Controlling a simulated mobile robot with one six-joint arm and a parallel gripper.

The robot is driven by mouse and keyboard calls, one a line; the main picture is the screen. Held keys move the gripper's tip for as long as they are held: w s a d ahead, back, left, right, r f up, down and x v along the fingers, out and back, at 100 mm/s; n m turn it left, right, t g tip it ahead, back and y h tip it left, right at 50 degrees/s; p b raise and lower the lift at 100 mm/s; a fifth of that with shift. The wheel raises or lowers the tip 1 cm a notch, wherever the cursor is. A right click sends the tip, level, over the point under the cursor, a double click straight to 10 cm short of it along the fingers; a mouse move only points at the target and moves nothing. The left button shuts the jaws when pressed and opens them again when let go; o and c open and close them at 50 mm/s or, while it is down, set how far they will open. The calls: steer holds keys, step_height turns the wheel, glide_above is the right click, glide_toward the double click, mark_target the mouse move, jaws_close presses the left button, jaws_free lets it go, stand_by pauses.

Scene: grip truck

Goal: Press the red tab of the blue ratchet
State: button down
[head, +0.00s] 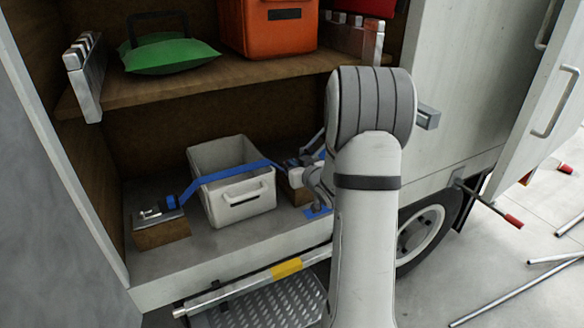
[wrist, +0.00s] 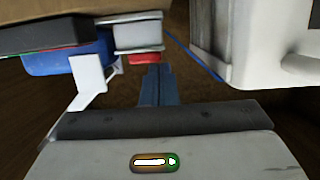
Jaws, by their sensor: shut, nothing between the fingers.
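The blue ratchet (head: 306,158) sits at the right end of a blue strap (head: 235,172), partly hidden behind my arm in the head view. In the wrist view the ratchet's blue body (wrist: 75,57) and grey metal part show at upper left. The small red tab (wrist: 145,58) shows just under the grey part. My gripper (wrist: 157,70) is shut and empty, its narrow fingertips close below the red tab. I cannot tell whether they touch it. The red tab is not visible in the head view.
A white bin (head: 240,212) stands under the strap, left of the ratchet; its wall (wrist: 262,45) is at right in the wrist view. The strap's left end has a metal buckle on a wooden block (head: 162,235). A shelf (head: 190,88) hangs above.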

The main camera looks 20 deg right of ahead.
steer(key=shift+r+p, duration=0.25)
steer(key=shift+p, duration=0.05)
steer(key=s+r, duration=0.6)
steer(key=s, duration=0.3)
steer(key=shift+s+d, duration=0.2)
steer(key=shift+s, duration=0.15)
stand_by(0.4)
steer(key=s+a+g, duration=1.2)
steer(key=s+a, duration=0.7)
steer(key=s, duration=0.4)
steer(key=shift+s+a+r+h, duration=0.25)
steer(key=shift+s+a+h, duration=0.05)
steer(key=shift+s, duration=0.1)
